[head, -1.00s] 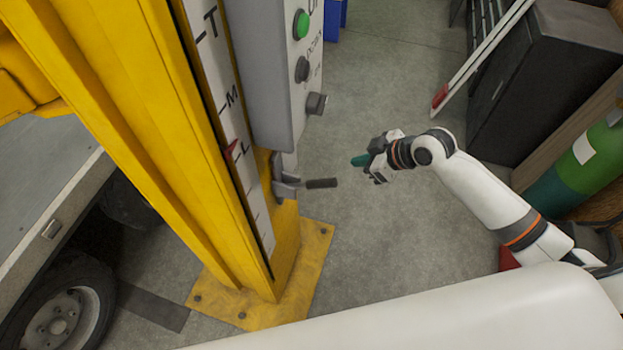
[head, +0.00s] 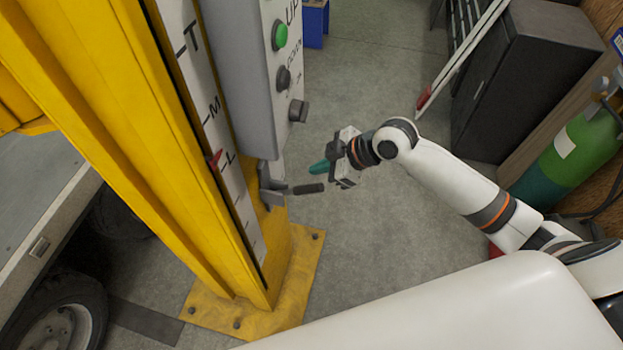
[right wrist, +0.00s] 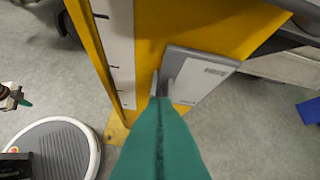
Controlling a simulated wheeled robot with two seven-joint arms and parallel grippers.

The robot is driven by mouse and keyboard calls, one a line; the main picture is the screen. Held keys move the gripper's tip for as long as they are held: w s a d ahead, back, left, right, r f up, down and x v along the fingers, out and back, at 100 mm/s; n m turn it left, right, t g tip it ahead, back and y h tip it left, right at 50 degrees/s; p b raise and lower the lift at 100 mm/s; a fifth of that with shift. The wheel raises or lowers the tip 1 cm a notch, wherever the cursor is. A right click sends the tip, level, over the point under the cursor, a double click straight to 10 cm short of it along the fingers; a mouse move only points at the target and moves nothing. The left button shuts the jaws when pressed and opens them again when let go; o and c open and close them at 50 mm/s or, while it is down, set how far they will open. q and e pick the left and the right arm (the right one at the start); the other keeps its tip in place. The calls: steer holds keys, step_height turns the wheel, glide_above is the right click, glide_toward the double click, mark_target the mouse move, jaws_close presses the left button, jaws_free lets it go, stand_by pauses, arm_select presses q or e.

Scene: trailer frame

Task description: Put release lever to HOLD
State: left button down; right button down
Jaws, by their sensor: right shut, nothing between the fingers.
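The release lever (head: 307,189) is a short metal arm with a black grip. It sticks out to the right from a grey bracket low on the yellow post (head: 150,150), below the grey control box. My right gripper (head: 318,168), with teal fingers, is shut and empty, just above and right of the grip's end; I cannot tell whether they touch. In the right wrist view the shut teal fingers (right wrist: 160,125) point toward the post and control box, and the lever's grip is hidden. A gripper with a teal tip, seemingly my left one (right wrist: 14,98), shows at that view's left edge.
The control box (head: 240,80) has a green button and dark knobs. The post's yellow foot plate (head: 300,262) is bolted to the floor. A dark cabinet (head: 520,85) and a green gas cylinder (head: 585,140) stand right. Floor between post and cabinet is clear.

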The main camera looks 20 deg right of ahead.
steer(key=p, duration=0.1)
glide_above(311, 189)
steer(key=a, duration=0.2)
step_height(311, 189, down, 4)
steer(key=f, duration=0.1)
steer(key=d+f, duration=0.1)
steer(key=f, duration=0.1)
steer(key=shift+w+d+p, duration=0.15)
steer(key=shift+d+p, duration=0.15)
steer(key=shift+p, duration=0.1)
steer(key=shift+d+f, duration=0.3)
steer(key=shift+f, duration=0.1)
steer(key=shift+f, duration=0.1)
